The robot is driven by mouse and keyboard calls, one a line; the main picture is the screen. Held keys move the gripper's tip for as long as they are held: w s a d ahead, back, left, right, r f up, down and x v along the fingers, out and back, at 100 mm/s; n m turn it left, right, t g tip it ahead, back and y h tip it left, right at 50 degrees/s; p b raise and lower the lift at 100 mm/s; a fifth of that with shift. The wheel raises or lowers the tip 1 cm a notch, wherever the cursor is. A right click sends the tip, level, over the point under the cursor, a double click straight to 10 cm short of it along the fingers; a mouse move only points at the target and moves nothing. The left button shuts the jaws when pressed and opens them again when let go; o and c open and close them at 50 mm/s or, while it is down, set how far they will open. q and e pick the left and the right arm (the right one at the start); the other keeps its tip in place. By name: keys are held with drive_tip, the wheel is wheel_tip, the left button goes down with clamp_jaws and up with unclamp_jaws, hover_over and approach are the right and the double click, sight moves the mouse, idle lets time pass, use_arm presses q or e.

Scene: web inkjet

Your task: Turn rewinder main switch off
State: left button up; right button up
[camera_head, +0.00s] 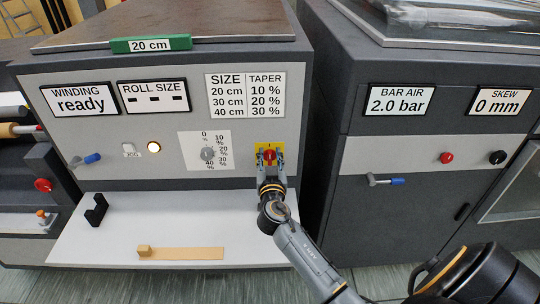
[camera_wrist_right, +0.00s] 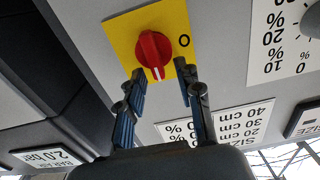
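The rewinder main switch (camera_head: 270,155) is a red knob on a yellow plate on the grey panel, right of the taper dial. In the right wrist view the red knob (camera_wrist_right: 153,54) has a white mark that points down in the picture, towards my gripper. The "0" (camera_wrist_right: 184,42) is printed at the right of the yellow plate there. My right gripper (camera_head: 270,164) is in front of the switch. In the wrist view its fingers (camera_wrist_right: 163,76) are spread, with the tips just below the knob's sides; I cannot tell whether they touch it. My left gripper is not in view.
The taper dial (camera_head: 208,154) and a lamp (camera_head: 154,147) are to the left. A white shelf (camera_head: 100,245) sticks out below, with a black holder (camera_head: 96,210) and a tan bar (camera_head: 180,253). The right cabinet (camera_head: 400,160) has a red button (camera_head: 446,158) and a black knob (camera_head: 497,157).

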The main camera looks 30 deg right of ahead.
drive_tip(key=shift+c, duration=0.2)
drive_tip(key=shift+s+r, duration=0.1)
clamp_jaws()
